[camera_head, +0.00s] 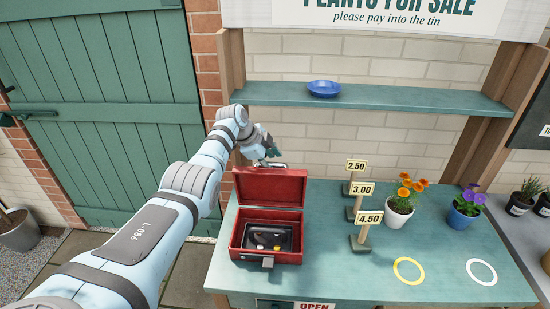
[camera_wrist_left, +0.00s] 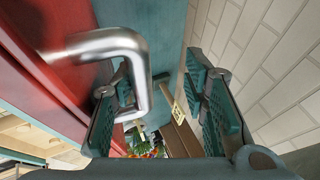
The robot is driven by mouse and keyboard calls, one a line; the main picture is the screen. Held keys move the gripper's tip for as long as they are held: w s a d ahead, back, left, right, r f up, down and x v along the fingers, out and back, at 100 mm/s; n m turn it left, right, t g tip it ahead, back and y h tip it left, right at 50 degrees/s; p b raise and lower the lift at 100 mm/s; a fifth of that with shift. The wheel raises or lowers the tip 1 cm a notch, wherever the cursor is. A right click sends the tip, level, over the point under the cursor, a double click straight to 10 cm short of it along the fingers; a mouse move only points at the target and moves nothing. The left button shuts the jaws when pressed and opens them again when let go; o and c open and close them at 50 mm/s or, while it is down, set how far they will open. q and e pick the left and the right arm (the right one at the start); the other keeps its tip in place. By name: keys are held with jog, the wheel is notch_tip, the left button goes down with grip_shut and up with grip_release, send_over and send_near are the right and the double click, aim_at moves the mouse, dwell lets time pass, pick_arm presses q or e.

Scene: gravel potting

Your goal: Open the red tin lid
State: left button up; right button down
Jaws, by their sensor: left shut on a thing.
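The red tin (camera_head: 268,246) stands on the green table with its lid (camera_head: 270,188) raised upright at the back. A black tray (camera_head: 268,237) with a few small coins shows inside. My left gripper (camera_head: 271,150) is behind the top of the lid, shut on its metal handle. In the left wrist view the silver handle (camera_wrist_left: 128,45) reaches in from the red lid (camera_wrist_left: 50,90) beside one finger of my left gripper (camera_wrist_left: 160,100). The exact contact is partly hidden. My right gripper is out of view.
Price signs (camera_head: 362,189) stand right of the tin, then an orange-flower pot (camera_head: 399,222) and a purple-flower pot (camera_head: 461,217). Yellow (camera_head: 397,272) and white (camera_head: 471,263) rings mark the table front. A shelf (camera_head: 400,101) with a blue dish (camera_head: 324,88) is above.

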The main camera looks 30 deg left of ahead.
pick_arm(q)
jog(key=o, duration=0.3)
notch_tip(320, 180, up, 6)
jog(key=a+p, duration=0.2)
jog(key=p, duration=0.1)
jog(key=shift+w+a+r+p, duration=0.15)
jog(key=shift+w+a+p, duration=0.2)
jog(key=shift+p, duration=0.05)
jog(key=shift+t, duration=0.3)
jog(key=s+r, duration=0.1)
jog(key=s+a+r, duration=0.1)
jog(key=s, duration=0.1)
jog(key=shift+a+r, duration=0.15)
jog(key=shift+r, duration=0.2)
jog(key=c, duration=0.3)
jog(key=r, duration=0.1)
jog(key=a+r, duration=0.1)
jog(key=r, duration=0.3)
jog(key=shift+s+a+r, duration=0.15)
jog(key=shift+a+r, duration=0.05)
jog(key=shift+a, duration=0.2)
jog(key=shift+d, duration=0.1)
jog(key=v, duration=1.1)
jog(key=shift+r, duration=0.4)
